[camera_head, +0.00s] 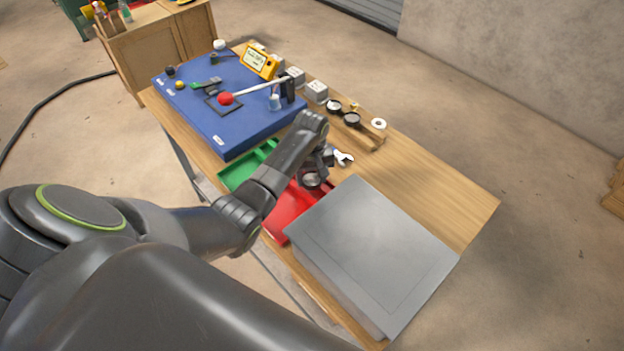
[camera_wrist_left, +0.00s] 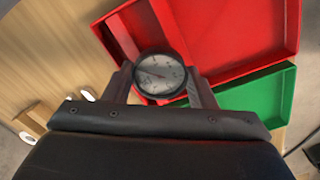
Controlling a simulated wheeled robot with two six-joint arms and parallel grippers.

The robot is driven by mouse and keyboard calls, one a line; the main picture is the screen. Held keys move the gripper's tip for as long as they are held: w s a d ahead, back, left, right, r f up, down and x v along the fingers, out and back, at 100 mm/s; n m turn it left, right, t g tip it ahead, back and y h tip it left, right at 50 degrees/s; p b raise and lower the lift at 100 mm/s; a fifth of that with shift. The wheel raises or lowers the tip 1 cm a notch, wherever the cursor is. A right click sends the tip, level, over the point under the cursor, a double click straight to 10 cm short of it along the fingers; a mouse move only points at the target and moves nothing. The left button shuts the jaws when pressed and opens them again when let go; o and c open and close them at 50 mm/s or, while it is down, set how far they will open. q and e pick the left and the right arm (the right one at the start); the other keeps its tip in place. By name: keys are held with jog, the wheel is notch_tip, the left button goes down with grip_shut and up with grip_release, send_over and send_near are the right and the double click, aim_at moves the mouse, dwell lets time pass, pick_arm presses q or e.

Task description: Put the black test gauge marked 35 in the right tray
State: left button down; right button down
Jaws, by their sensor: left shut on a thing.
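My left gripper (camera_head: 322,170) is shut on a round black-rimmed gauge (camera_head: 311,181) with a pale dial. The gauge also shows between the fingers in the left wrist view (camera_wrist_left: 160,75); its marking is too small to read. My left gripper holds it over or beside the far end of the red tray (camera_head: 284,220), which is the right-hand tray in the head view. The red tray also fills the top of the left wrist view (camera_wrist_left: 262,75). The green tray (camera_head: 233,177) lies left of it, partly hidden by my arm. My right gripper is not in view.
A large grey box (camera_head: 375,255) stands right of the red tray. A wooden holder (camera_head: 362,133) with black round gauges stands at the table's back edge. A blue board (camera_head: 215,122) with several items covers the table's left part.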

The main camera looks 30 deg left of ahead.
aim_at(311, 179)
pick_arm(q)
jog(key=shift+f, duration=1)
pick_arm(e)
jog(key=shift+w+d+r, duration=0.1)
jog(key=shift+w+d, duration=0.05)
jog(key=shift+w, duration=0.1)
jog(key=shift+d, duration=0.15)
pick_arm(q)
jog(key=c, duration=0.6)
grip_release()
jog(key=shift+f, duration=0.1)
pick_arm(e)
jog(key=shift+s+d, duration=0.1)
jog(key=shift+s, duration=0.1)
pick_arm(q)
notch_tip(311, 179, up, 12)
jog(key=b, duration=0.1)
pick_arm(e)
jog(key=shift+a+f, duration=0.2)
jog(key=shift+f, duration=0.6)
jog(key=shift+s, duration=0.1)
